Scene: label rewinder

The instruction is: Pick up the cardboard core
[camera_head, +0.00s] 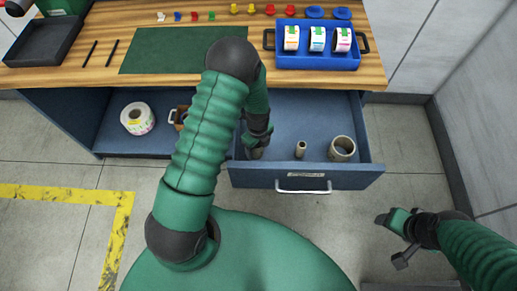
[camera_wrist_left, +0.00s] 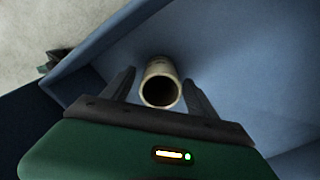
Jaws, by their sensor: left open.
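A cardboard core (camera_wrist_left: 161,70) stands in the open blue drawer, its round open end facing my left wrist camera. In the head view this core (camera_head: 257,153) is partly hidden by my left gripper (camera_head: 257,139). In the left wrist view the two fingers of the left gripper (camera_wrist_left: 158,78) are apart, one on each side of the core, with a gap visible. A thin core (camera_head: 300,149) and a wide core (camera_head: 342,148) stand farther right in the same drawer. My right gripper (camera_head: 393,232) is empty over the floor at the right; its finger opening is unclear.
The drawer (camera_head: 376,170) has walls around the cores and a front handle (camera_head: 303,190). Above it is the wooden bench (camera_head: 376,82) with a blue tray (camera_head: 318,63) of label rolls and a green mat (camera_head: 150,52). A label roll (camera_head: 138,118) sits on the shelf at left.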

